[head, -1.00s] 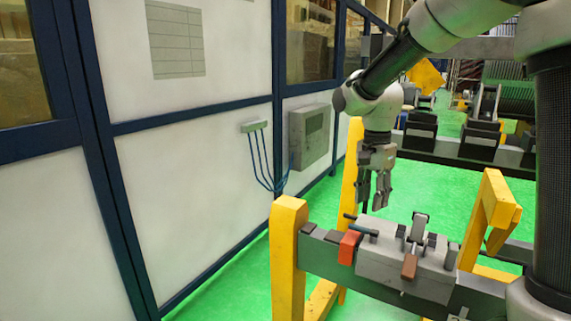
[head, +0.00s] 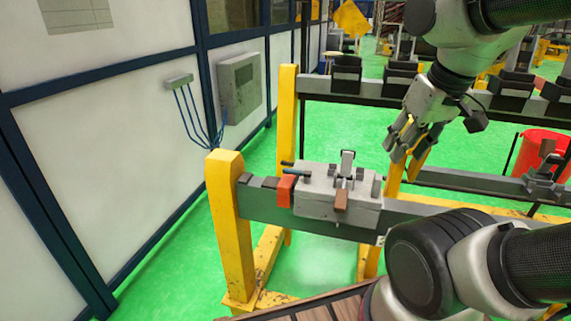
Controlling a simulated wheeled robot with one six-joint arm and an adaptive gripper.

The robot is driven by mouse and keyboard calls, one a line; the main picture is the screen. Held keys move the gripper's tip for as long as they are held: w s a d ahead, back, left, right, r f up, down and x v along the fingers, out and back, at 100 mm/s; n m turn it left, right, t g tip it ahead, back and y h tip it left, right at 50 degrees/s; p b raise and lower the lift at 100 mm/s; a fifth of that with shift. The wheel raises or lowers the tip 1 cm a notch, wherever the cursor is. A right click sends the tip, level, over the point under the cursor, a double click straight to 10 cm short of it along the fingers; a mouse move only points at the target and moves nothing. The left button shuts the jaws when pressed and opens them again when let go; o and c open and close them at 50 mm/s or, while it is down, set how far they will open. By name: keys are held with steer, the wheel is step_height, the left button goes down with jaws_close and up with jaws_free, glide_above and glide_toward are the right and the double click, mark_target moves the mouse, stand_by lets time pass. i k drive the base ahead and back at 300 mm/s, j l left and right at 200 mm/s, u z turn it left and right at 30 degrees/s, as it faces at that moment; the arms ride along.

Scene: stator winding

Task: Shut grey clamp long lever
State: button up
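The grey clamp block (head: 318,203) sits on the grey beam of the yellow stand, with toggle parts on its top. A grey upright lever (head: 347,162) stands on top of it near the middle. I cannot tell for sure which part is the long lever. My gripper (head: 406,150) is to the right of and above the clamp, pointing down and left, with its fingers apart and nothing between them. It does not touch the clamp.
An orange-red block (head: 286,190) sits on the beam left of the clamp. Yellow posts (head: 229,230) rise at the stand's left end. A red bucket (head: 541,156) and another clamp-like fixture (head: 545,180) are at the right. White wall panels (head: 110,170) close off the left side.

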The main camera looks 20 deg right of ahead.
mark_target(347, 156)
steer(key=k+l+u, duration=0.15)
steer(key=k+l, duration=0.5)
steer(key=k, duration=0.15)
